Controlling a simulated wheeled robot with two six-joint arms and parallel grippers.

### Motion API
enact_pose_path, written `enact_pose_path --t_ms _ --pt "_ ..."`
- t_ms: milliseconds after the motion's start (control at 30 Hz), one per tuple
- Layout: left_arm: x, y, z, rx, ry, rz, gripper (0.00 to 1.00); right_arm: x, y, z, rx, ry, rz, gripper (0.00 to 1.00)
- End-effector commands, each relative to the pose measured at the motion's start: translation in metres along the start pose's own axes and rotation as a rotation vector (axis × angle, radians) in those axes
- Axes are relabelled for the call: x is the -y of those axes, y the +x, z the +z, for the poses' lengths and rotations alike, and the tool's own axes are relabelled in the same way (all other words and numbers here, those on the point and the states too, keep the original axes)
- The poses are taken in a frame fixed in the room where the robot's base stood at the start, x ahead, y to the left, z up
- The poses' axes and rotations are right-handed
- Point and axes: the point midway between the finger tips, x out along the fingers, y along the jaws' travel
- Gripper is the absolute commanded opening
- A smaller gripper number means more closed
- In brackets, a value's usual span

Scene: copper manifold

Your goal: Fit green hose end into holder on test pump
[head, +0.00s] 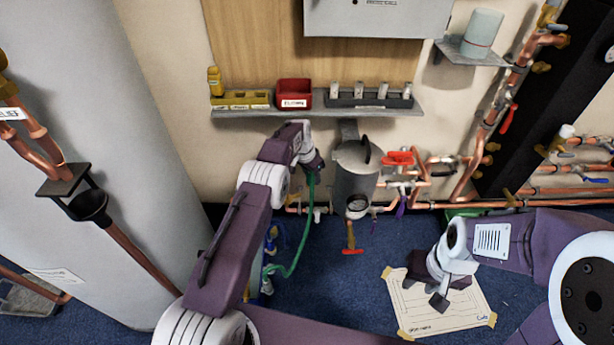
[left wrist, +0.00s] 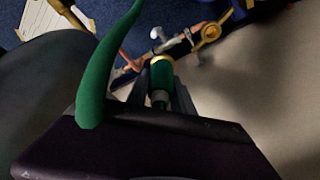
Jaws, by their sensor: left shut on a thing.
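My left gripper (head: 315,165) is raised beside the grey cylindrical vessel, below the shelf. In the left wrist view its jaws (left wrist: 160,98) are shut on the green hose end (left wrist: 161,74), which has a brass-coloured rim. The green hose (head: 296,245) hangs from the gripper in a curve to the floor behind my left arm; it also crosses the left wrist view (left wrist: 100,75). Blue and yellow parts (head: 270,240), possibly the test pump, show partly behind my left arm. I cannot make out a holder. My right gripper (head: 438,300) points down over a paper sheet; its jaw opening is unclear.
The grey vessel (head: 353,182) hangs on the wall beside copper pipes and a red-handled valve (head: 398,158). A shelf (head: 400,111) with bins is above. The taped paper sheet (head: 425,318) lies on blue carpet (head: 345,290). A large grey cylinder (head: 130,120) stands left.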

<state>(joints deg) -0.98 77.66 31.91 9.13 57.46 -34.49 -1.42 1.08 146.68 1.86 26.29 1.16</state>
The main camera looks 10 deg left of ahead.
Motion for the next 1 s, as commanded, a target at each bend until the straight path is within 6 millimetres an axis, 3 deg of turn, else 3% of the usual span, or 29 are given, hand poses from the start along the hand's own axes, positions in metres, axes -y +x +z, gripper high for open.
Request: enact_pose_path --t_ms 367,1000 --pt "0.000 -0.009 0.007 -0.001 -0.035 -0.005 0.00 0.001 -0.042 -0.004 0.000 0.000 0.000 0.36" --pt "-0.004 -0.018 0.040 0.000 -0.129 -0.032 0.00 0.002 -0.120 -0.013 0.000 0.000 0.000 0.36"
